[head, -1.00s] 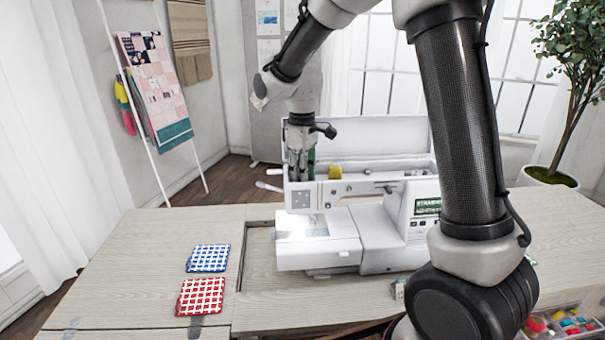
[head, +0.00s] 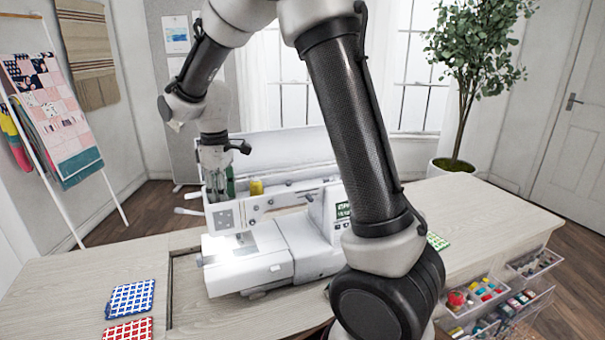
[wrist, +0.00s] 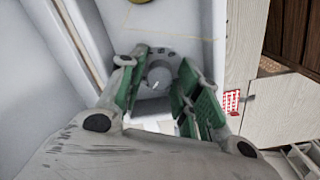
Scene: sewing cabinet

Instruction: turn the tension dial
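The sewing machine (head: 265,262) stands on the cabinet top, its lid raised behind. The tension dial, a small round grey knob (wrist: 158,78) with a light mark, sits on a pale face with markings around it in the wrist view. My gripper (wrist: 165,70) is open, its two green-padded fingers on either side of the dial. The left finger is close to the dial; I cannot tell whether either pad touches it. In the head view my gripper (head: 216,188) points down at the left end of the machine, and the dial cannot be made out there.
A yellow spool (head: 256,187) stands on the machine beside my gripper. Blue (head: 130,299) and red (head: 129,330) checked squares lie at the left on the cabinet top (head: 70,270). Open drawers (head: 485,300) of sewing items stick out at the right.

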